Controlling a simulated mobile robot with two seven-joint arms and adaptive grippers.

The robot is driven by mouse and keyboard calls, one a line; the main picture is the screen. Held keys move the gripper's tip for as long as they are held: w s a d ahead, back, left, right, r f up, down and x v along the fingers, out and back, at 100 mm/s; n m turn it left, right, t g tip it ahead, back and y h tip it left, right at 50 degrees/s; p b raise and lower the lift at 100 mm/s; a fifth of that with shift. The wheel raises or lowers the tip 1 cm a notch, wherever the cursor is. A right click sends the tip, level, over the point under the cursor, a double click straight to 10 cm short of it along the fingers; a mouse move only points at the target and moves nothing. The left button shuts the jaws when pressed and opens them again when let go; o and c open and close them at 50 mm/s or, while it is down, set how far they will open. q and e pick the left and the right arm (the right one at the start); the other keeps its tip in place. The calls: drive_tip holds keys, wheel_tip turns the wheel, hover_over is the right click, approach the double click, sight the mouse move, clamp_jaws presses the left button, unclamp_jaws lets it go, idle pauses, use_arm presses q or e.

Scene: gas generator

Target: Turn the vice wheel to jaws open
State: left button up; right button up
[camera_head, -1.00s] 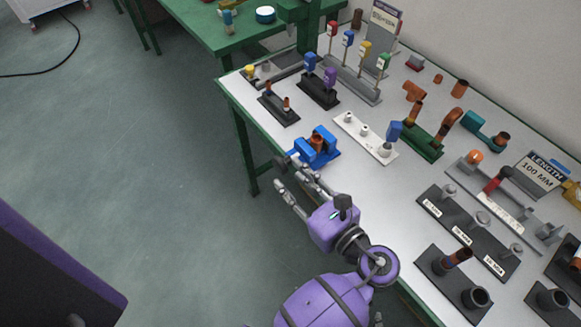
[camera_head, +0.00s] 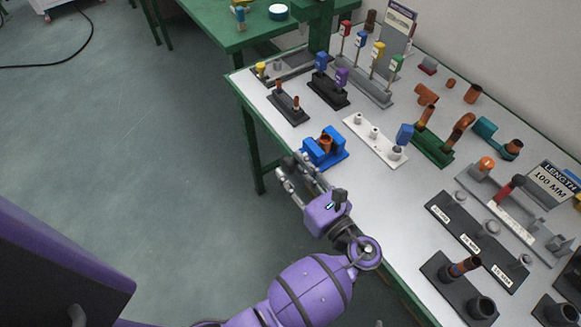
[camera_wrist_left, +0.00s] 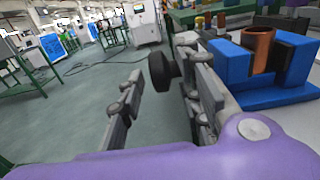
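The blue vice (camera_head: 338,156) stands at the near left edge of the table, with a copper pipe piece (camera_head: 326,142) between its blue jaws. The vice also shows at the right of the left wrist view (camera_wrist_left: 232,66). Its dark round wheel (camera_wrist_left: 163,72) faces out past the table edge and is partly hidden in the head view. My left gripper (camera_head: 291,164) is open at the wheel. In the left wrist view its fingers (camera_wrist_left: 164,68) are spread on either side of the wheel; I cannot tell if they touch it. My right gripper is out of view.
The green-edged table holds a white rack (camera_head: 374,141) to the vice's right and a dark stand (camera_head: 288,105) behind it. Black labelled fixtures (camera_head: 470,238) stand along the front right. Open floor (camera_head: 140,150) lies left of the table.

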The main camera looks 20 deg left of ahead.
use_arm(q)
drive_tip(key=shift+w+a, duration=0.35)
drive_tip(key=shift+a, duration=0.1)
clamp_jaws()
